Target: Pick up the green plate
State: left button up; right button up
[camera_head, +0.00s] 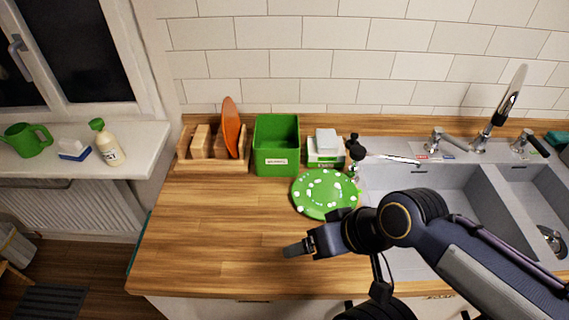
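The green plate (324,192) with white dots lies flat on the wooden counter, left of the sink and in front of the green box. Its near edge is partly covered by or close to my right arm. My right gripper (300,247) comes in from the right and is over the counter, in front of and a little left of the plate, apart from it. I see it side-on, so I cannot tell how far its fingers are apart. No object shows in it. My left gripper is out of view.
Behind the plate stand a green box (276,145), a small white-and-green scale-like item (326,150) and a wooden rack (205,158) with an orange plate (231,127). The grey sink (435,185) and taps are on the right. The counter's left part is clear.

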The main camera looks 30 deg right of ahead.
aim_at(315, 192)
jog(key=z, duration=1.35)
